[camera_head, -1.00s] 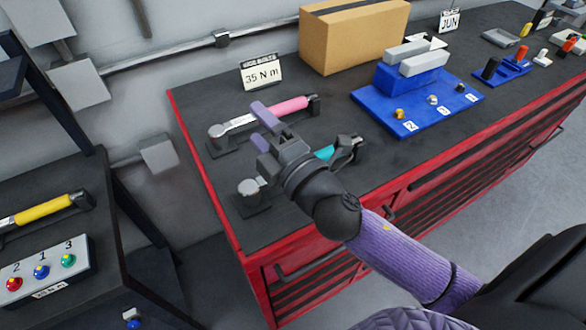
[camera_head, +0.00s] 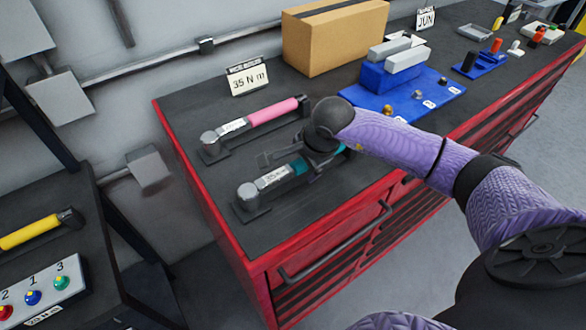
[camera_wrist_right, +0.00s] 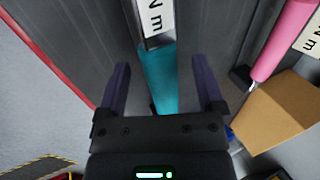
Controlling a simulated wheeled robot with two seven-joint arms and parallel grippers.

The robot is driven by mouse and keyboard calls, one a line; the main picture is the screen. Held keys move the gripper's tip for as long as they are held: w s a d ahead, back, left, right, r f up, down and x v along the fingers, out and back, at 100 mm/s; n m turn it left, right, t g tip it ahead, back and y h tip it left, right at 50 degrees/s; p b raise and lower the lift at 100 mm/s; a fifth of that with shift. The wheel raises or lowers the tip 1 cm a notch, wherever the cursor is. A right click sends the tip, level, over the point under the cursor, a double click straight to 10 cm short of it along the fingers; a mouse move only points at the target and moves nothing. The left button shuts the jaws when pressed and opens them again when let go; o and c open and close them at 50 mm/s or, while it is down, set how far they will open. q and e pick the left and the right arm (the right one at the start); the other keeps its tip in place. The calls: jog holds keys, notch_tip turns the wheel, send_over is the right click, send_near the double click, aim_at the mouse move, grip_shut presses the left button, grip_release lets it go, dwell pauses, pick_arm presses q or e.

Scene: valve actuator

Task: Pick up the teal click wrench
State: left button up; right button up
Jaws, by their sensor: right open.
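The teal click wrench (camera_head: 298,167) lies on the dark top of the red cabinet, nearest its front-left corner. Its round metal head (camera_head: 248,192) rests on a black stand, and its far handle end is partly hidden by my right gripper. My right gripper (camera_head: 288,166) is open over the teal handle. In the right wrist view, its two purple fingers (camera_wrist_right: 162,88) are spread on either side of the teal handle (camera_wrist_right: 157,75), with gaps showing on both sides. My left gripper is not in view.
A pink-handled wrench (camera_head: 272,112) lies parallel behind the teal one. A yellow-handled wrench (camera_head: 35,231) lies on a side bench. The cabinet top in front is clear.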

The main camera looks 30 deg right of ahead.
jog(key=shift+x, duration=1.1)
grip_shut()
